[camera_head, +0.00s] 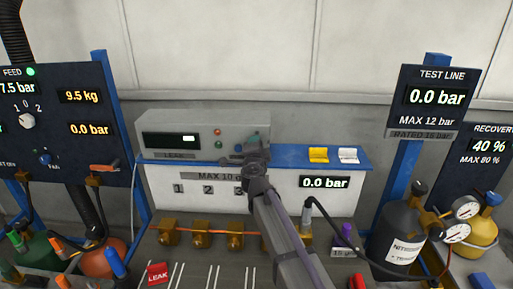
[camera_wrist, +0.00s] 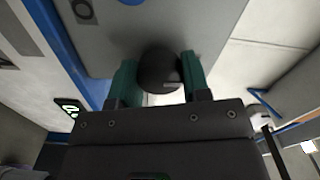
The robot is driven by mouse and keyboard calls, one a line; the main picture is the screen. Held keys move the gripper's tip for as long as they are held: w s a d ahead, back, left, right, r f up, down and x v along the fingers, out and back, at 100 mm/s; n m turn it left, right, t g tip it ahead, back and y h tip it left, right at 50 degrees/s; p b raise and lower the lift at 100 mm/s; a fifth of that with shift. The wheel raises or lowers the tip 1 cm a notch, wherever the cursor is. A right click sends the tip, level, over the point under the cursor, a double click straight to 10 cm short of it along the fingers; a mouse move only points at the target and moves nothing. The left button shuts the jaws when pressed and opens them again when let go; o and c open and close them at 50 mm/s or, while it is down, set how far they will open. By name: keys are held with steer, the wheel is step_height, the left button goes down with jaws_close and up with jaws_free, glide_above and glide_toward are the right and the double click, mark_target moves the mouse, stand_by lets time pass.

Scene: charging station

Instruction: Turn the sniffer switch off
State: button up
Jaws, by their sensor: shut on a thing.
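The sniffer (camera_head: 180,128) is a grey box with a lit display and a LEAK label, standing on the blue-edged shelf. Its round black switch knob (camera_wrist: 158,68) with a pale pointer mark shows in the wrist view. My gripper (camera_head: 251,148) is at the right end of the sniffer's front and hides the knob in the head view. In the wrist view my gripper's green fingers (camera_wrist: 160,76) are shut on the knob, one on each side. The pointer's setting against any markings cannot be read.
A yellow and a white item (camera_head: 348,155) lie on the blue shelf (camera_head: 290,152) right of my gripper. Brass valves (camera_head: 202,234) line the bench below. A black hose (camera_head: 335,225) and a nitrogen cylinder (camera_head: 397,240) stand at the right.

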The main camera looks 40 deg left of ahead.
steer(key=o, duration=0.9)
steer(key=v, duration=1.1)
steer(key=shift+a, duration=0.1)
